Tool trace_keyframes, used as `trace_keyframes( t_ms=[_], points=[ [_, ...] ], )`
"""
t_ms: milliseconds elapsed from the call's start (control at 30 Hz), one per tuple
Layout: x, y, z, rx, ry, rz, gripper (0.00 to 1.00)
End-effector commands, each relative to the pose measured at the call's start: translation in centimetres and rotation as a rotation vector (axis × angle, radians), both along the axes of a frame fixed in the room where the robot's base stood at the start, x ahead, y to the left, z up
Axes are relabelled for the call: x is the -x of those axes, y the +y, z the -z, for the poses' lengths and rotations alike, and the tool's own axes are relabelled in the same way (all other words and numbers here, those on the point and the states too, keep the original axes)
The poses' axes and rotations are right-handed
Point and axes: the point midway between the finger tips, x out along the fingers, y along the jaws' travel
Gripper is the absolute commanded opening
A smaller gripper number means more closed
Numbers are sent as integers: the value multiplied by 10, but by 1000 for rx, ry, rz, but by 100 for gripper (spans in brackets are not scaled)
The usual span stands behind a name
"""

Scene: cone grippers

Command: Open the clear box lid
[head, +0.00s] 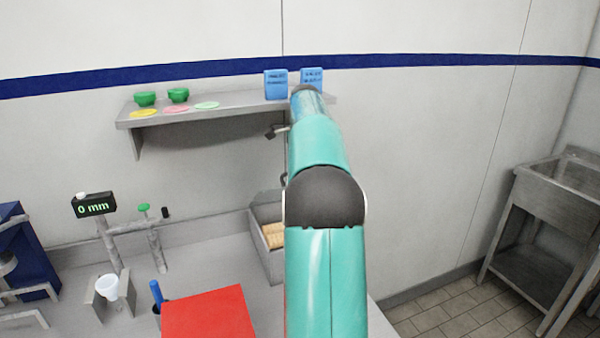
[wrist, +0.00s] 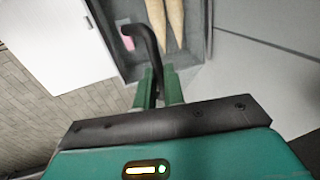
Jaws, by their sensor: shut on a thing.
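A grey open-topped box (head: 262,243) stands on the bench, partly hidden behind my arm, with tan cones (head: 273,235) inside. The wrist view shows the box (wrist: 197,45) with two long cones (wrist: 174,22). My gripper (wrist: 159,86) has its green fingers shut on a black curved handle (wrist: 150,42), which bends over in front of the box. I cannot make out a clear lid or its angle in either view. In the head view my arm hides the gripper's fingers.
A red block (head: 208,315) is at the bench front, beside a blue-handled tool (head: 156,292). A stand with a 0 mm display (head: 94,206) is at left. A wall shelf (head: 225,108) holds green cups and blue packets. A steel sink (head: 560,185) is at right.

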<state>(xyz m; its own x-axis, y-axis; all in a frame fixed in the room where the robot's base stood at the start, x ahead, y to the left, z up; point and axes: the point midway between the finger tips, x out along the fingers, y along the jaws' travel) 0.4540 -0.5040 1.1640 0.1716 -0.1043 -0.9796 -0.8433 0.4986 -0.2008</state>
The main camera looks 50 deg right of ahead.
Motion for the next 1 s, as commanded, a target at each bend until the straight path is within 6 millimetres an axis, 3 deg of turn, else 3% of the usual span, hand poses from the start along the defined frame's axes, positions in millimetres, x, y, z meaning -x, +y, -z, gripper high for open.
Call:
trace_keyframes(
  t_ms=[33, 333, 367, 467, 1000],
  points=[
    [-4, 2, 8, -11, 1, -6, 0],
    [-3, 4, 8, -13, 3, -7, 0],
    [-3, 4, 8, -13, 3, -7, 14],
    [-3, 3, 7, -11, 3, -6, 33],
    [-2, 1, 3, -6, 3, -3, 33]
  ],
)
